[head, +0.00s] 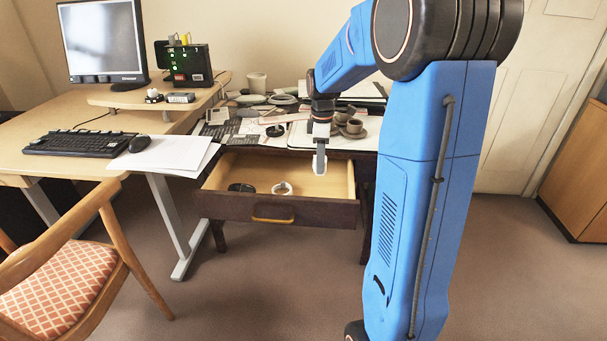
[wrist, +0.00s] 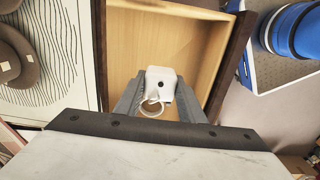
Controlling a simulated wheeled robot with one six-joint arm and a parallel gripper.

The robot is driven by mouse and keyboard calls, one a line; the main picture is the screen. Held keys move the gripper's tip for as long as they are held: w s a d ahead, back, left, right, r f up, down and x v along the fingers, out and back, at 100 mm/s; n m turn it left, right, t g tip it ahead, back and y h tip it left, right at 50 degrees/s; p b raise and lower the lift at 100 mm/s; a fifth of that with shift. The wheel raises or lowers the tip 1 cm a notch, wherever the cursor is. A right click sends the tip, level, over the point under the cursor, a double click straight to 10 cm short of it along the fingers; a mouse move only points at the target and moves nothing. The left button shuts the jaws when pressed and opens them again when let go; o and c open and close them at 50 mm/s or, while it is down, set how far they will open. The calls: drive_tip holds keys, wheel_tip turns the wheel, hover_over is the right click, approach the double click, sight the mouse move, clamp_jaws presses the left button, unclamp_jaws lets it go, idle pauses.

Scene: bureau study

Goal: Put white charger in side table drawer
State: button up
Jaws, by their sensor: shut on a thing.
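The white charger (wrist: 160,84) is between the fingers of my gripper (wrist: 158,100) in the wrist view. My gripper is shut on it and holds it above the open drawer. In the head view my gripper (head: 320,150) points down over the right part of the drawer, with the white charger (head: 319,164) at its tips. The side table drawer (head: 290,207) is pulled out and has a pale wooden inside. A white round item (head: 282,188) and a dark round item (head: 241,187) lie in it. The drawer floor (wrist: 150,40) also shows in the wrist view.
A desk with a keyboard (head: 80,142) and monitor (head: 102,40) stands to the left. A chair (head: 65,285) is at the front left. The drawer's right part has free room.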

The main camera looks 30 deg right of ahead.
drive_tip(key=f, duration=0.4)
drive_tip(key=d+f, duration=0.1)
drive_tip(key=f, duration=0.1)
drive_tip(key=shift+a+f, duration=0.1)
drive_tip(key=shift+f, duration=2.1)
drive_tip(key=shift+f, duration=0.1)
drive_tip(key=o, duration=1.1)
